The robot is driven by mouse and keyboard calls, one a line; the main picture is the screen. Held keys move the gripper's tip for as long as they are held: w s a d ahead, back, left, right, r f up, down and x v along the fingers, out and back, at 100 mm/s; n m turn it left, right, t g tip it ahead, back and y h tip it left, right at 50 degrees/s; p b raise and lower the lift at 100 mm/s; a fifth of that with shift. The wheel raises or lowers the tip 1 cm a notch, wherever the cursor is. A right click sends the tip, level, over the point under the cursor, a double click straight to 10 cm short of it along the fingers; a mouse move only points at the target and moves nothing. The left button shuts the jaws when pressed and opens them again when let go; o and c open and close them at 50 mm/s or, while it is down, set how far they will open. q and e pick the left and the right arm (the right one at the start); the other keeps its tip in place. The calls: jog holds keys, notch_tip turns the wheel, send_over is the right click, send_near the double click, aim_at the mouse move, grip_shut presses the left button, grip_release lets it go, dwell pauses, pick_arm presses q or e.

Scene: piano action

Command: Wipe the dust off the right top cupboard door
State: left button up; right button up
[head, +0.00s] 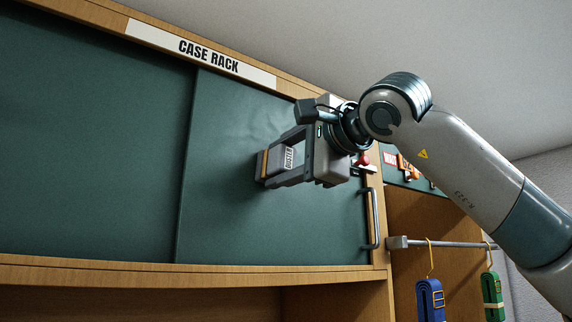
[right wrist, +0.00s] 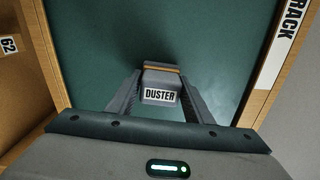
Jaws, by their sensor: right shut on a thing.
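The right top cupboard door (head: 215,205) is a dark green sliding panel in a wooden frame, with a metal handle (head: 374,220) at its right edge. Faint paler, cloudy marks show on it, but I cannot tell how much is dust. My right gripper (head: 280,162) is shut on a grey duster (head: 290,157) labelled DUSTER, with an orange strip towards the door. The duster is at or very near the door's middle right; contact is not clear. In the right wrist view the duster (right wrist: 160,84) sits between both fingers, before the green door (right wrist: 100,45). My left gripper is not in view.
The left green door (head: 85,130) adjoins on the left. A CASE RACK sign (head: 200,54) runs along the top frame. At right, a metal rail (head: 445,244) carries a blue strap (head: 430,300) and a green strap (head: 492,295). Small items hang above the rail.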

jog(key=shift+s, duration=0.1)
jog(key=shift+s+d+f+b, duration=0.1)
jog(key=shift+s+d+b, duration=0.2)
jog(key=shift+s+b, duration=0.15)
jog(key=shift+b+v, duration=0.8)
jog(key=shift+v, duration=1.5)
jog(key=shift+b+v, duration=0.4)
jog(key=shift+v, duration=0.35)
jog(key=shift+s+d, duration=0.45)
jog(key=shift+s, duration=0.15)
